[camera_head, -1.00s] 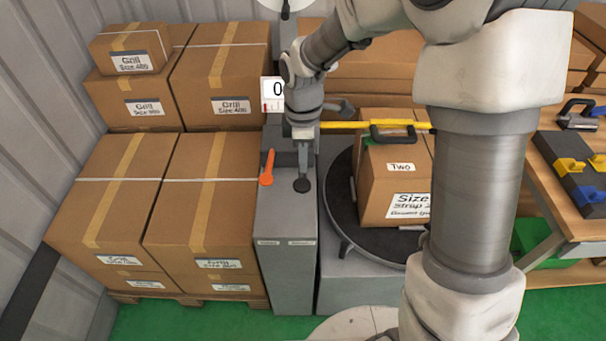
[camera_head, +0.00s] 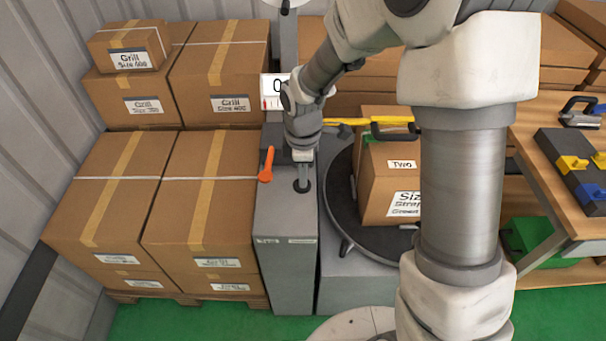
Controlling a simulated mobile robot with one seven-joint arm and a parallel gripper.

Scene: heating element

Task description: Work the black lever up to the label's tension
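The black lever (camera_head: 302,186) stands on top of the grey machine cabinet (camera_head: 286,222), right of an orange lever (camera_head: 266,163). My gripper (camera_head: 302,164) points down at the black lever from behind and above. The fingers are small and partly hidden, so I cannot tell whether they grip or touch it. A white display (camera_head: 272,86) behind shows a "0", its right side covered by my arm.
A yellow bar (camera_head: 366,121) runs behind the box's black handle. Stacked cartons (camera_head: 190,190) stand close on the left. Green floor (camera_head: 190,322) is open in front.

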